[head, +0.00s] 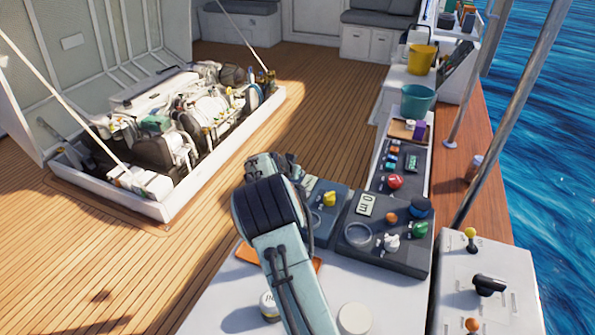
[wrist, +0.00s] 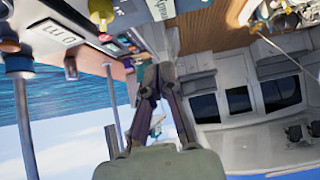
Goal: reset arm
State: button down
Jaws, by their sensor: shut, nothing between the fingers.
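My arm rises from the bottom of the head view, over the console (head: 385,235). My gripper shows in the wrist view (wrist: 153,75), its fingers meeting at the tips, shut and empty. In the head view the arm hides most of the gripper. The console carries a yellow knob (head: 330,199), a red button (head: 395,182), a green knob (head: 420,229), a blue knob (head: 420,207) and a display (head: 365,204). The gripper holds none of them. The wrist view is turned over, with console, sea and cabin seats in it.
An open engine hatch (head: 165,212) with an engine (head: 195,115) lies at the left on the wooden deck. A yellow bucket (head: 421,60) and a teal bucket (head: 417,101) stand behind the console. A metal rail post (head: 505,115) rises at the right. The deck between hatch and console is clear.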

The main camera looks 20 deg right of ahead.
notch_tip(320, 180, up, 14)
jog(key=s+m+t, duration=0.1)
jog(key=s+t, duration=0.1)
jog(key=s+a+r+y, duration=0.3)
jog(key=s+a+r, duration=0.2)
jog(key=s+r, duration=0.5)
jog(key=s+a+f+n+g+y, duration=0.1)
jog(key=s+a+f+n+g, duration=0.2)
jog(key=s, duration=0.7)
jog(key=s+a+f+n+g+y, duration=0.2)
jog(key=s+f, duration=0.5)
jog(key=s, duration=0.4)
jog(key=s+a+f+n+g+y, duration=0.1)
jog(key=s+a+f+n+g, duration=0.3)
jog(key=s, duration=0.7)
jog(key=a+f+n, duration=0.1)
jog(key=a+n, duration=0.1)
jog(key=a, duration=0.1)
jog(key=shift+s+f+y, duration=0.25)
jog(key=shift+y, duration=0.05)
jog(key=shift+a, duration=0.1)
